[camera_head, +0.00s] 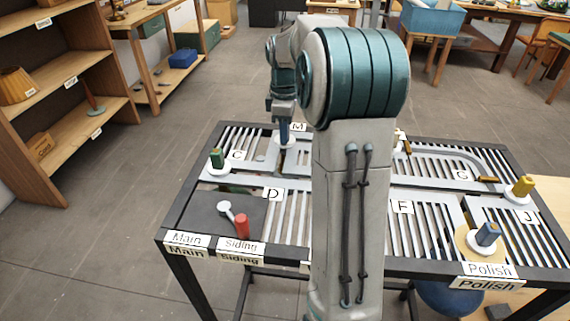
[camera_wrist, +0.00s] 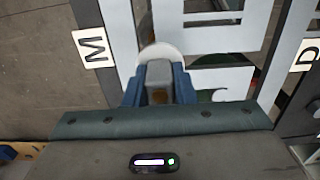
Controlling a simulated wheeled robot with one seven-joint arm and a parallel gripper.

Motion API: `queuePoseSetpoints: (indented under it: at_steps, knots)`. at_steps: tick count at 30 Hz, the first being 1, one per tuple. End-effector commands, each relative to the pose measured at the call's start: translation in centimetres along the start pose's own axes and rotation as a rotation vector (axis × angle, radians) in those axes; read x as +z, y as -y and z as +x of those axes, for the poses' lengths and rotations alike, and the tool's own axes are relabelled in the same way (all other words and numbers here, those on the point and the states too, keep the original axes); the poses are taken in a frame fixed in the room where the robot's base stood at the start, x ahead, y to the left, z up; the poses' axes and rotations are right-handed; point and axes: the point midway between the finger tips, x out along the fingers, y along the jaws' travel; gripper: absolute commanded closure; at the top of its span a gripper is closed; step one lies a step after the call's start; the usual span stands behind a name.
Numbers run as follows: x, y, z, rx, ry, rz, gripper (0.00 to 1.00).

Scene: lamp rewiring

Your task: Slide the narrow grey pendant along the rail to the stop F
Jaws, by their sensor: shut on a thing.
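The grey pendant (camera_wrist: 159,74) shows in the wrist view as a grey block on a round white disc, beside the M label (camera_wrist: 93,46). My gripper (camera_wrist: 158,92) is shut on it, one blue finger on each side. The F label (camera_head: 402,207) is right of my arm, towards the near side. My arm hides the middle of the table and part of the rail (camera_head: 425,184).
A blue one (camera_head: 487,235) stands at Polish and a yellow one (camera_head: 523,187) by J. Brown bars (camera_head: 488,180) lie across the rail near G. Shelves (camera_head: 60,75) stand left.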

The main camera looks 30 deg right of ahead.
Motion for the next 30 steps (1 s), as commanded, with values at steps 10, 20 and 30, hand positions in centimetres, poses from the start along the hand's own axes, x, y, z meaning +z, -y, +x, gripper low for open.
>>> queuePoseSetpoints:
  at_steps: [10,20,30]
  knots:
    - [-0.1,3.6,0.2,-0.001,0.0,-0.001,0.96]
    - [0.0,6.9,0.2,-0.002,0.001,-0.001,0.96]
    - [-0.1,10.3,0.2,-0.001,0.0,-0.001,0.96]
